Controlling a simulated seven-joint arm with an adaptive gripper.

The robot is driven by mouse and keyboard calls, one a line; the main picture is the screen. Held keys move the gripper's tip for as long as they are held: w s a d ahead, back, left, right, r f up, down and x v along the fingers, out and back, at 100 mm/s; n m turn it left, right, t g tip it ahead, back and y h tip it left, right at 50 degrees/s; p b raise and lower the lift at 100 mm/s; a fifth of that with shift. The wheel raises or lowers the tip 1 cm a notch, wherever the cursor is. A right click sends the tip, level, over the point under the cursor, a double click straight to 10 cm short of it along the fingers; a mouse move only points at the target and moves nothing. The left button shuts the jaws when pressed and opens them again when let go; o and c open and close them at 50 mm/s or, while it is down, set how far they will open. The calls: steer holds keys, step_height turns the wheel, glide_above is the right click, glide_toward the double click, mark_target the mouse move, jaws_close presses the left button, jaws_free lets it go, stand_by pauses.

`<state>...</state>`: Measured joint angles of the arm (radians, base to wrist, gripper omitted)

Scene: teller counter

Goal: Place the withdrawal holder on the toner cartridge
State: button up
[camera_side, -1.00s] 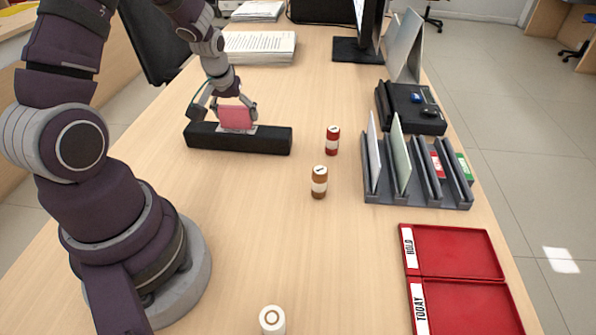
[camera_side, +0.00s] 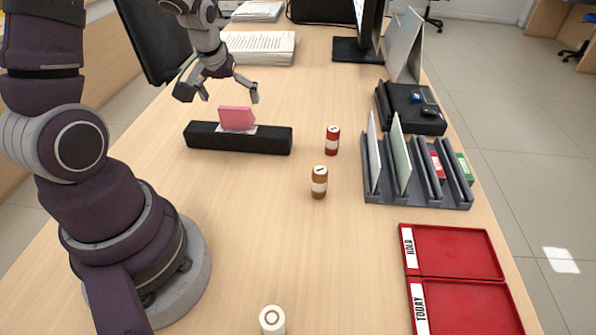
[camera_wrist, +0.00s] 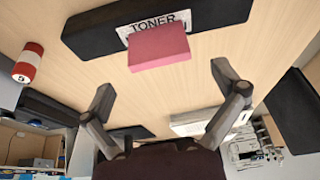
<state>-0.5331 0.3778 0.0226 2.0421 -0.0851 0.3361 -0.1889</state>
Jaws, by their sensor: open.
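The toner cartridge (camera_side: 262,141) is a long black bar lying on the desk. Its white label reads "TONER" in the wrist view (camera_wrist: 88,33). The withdrawal holder (camera_side: 237,118), a pink block, sits on the label near the middle of the cartridge; it also shows in the wrist view (camera_wrist: 158,48). My gripper (camera_side: 224,95) is open and empty, above and behind the pink block and apart from it. In the wrist view its spread fingers (camera_wrist: 163,86) point toward the block, with bare desk between them.
A red-banded roll (camera_side: 332,140) and a brown-banded roll (camera_side: 319,182) stand right of the cartridge. A white roll (camera_side: 272,320) stands in front. A grey sorter (camera_side: 417,199) and red trays (camera_side: 455,252) line the right edge.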

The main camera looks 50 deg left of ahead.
steer(key=v, duration=0.7)
steer(key=s+d+r+m+t+h, duration=0.1)
steer(key=s+d+r+m, duration=0.1)
steer(key=d, duration=0.5)
steer(key=s+d+r+m+t+h, duration=0.1)
steer(key=s+d+r+m+h, duration=0.1)
steer(key=s+d+m, duration=0.2)
steer(key=d+m, duration=0.3)
steer(key=d, duration=0.1)
steer(key=shift+s+d+r, duration=0.2)
steer(key=shift+d, duration=0.15)
